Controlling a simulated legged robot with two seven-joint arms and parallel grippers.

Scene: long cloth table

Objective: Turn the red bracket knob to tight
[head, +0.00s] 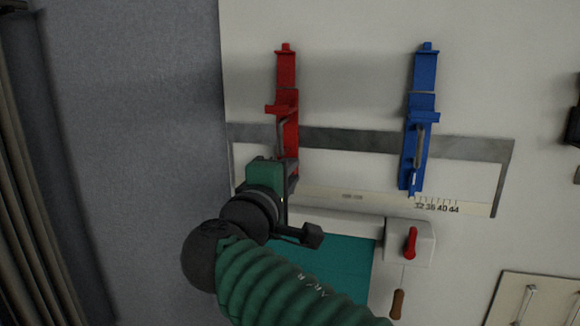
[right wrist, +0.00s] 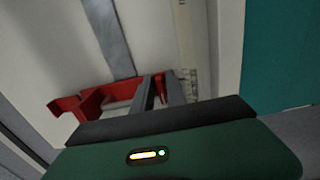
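The red bracket (head: 286,72) lies on the pale table in the left half of the head view, running from top to bottom. Its lower end, towards my right gripper (head: 288,176), is partly hidden by the gripper. My right gripper is at that lower end. In the right wrist view, the two grey fingers (right wrist: 163,92) stand close together, with part of the red bracket (right wrist: 95,103) just beyond and to the left. I cannot tell whether they grip anything. The knob cannot be made out clearly. My left gripper is not in view.
A blue bracket (head: 424,75) lies to the right. A grey strip (head: 350,139) runs beneath both brackets. Below are a number scale (head: 437,208), a teal panel (head: 345,262), a white block with a red handle (head: 411,243) and a wooden handle (head: 398,304).

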